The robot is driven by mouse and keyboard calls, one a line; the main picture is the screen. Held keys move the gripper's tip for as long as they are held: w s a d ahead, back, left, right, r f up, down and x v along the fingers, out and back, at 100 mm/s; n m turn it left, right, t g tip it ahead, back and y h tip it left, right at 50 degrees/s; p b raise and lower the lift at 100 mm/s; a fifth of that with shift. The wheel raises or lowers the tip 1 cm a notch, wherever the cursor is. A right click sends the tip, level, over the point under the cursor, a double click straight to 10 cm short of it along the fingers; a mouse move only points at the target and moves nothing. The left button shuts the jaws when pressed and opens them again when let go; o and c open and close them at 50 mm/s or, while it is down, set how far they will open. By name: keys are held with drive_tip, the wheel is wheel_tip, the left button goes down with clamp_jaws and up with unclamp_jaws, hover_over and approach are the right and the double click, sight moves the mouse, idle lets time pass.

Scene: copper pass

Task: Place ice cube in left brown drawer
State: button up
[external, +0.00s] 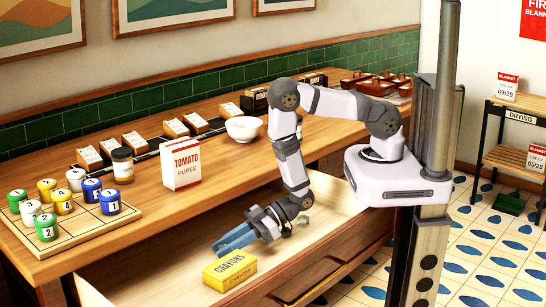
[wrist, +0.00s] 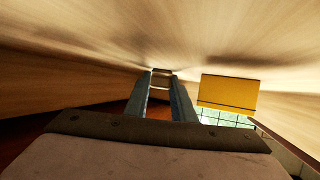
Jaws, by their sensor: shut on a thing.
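The wooden drawer (external: 130,272) under the counter is pulled open, with a pale interior. My gripper (external: 222,246) reaches down into the open drawer, its blue fingers low and pointing left, just above and behind the yellow crayons box (external: 230,271). In the wrist view my gripper's fingers (wrist: 161,85) are shut on a small, pale, clear-looking block (wrist: 160,82) at their tips, which looks like the ice cube. I cannot make the cube out in the external view. I cannot tell whether it touches the drawer floor.
The crayons box also shows right of the fingers in the wrist view (wrist: 228,92). On the counter are a tomato puree carton (external: 182,164), a white bowl (external: 243,129), a dark jar (external: 122,164) and a board (external: 75,232) with several numbered pots. The drawer's left part looks free.

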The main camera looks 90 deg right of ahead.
sight(249, 249)
drive_tip(key=shift+s+f+b, duration=0.3)
drive_tip(key=shift+f+b, duration=0.1)
drive_tip(key=shift+f, duration=0.15)
drive_tip(key=o, duration=1)
drive_tip(key=shift+f, duration=0.1)
drive_tip(key=shift+w+r+p, duration=0.15)
drive_tip(key=shift+r+p, duration=0.5)
drive_tip(key=shift+p, duration=0.05)
drive_tip(key=p+v, duration=0.1)
drive_tip(key=v, duration=0.6)
drive_tip(key=shift+d+r+p, duration=0.15)
drive_tip(key=shift+r+p, duration=0.05)
drive_tip(key=shift+p, duration=0.2)
